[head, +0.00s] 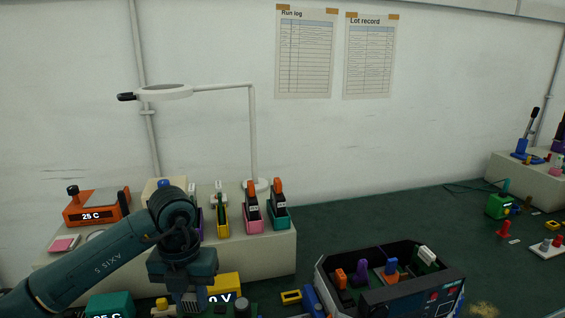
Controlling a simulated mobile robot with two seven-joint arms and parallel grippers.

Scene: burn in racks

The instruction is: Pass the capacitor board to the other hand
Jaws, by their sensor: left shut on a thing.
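My left gripper (184,297) is at the bottom left, in front of the pale bench, pointing down. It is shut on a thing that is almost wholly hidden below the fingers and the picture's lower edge. I take this to be the capacitor board, but its shape and colour cannot be made out. My right gripper is not in view.
A black open case (390,296) with several coloured boards stands at the lower right. The pale bench (272,262) behind my left gripper holds upright boards, an orange "25 C" unit (97,208) and a lamp (252,130). Green table surface (340,225) is clear behind the case.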

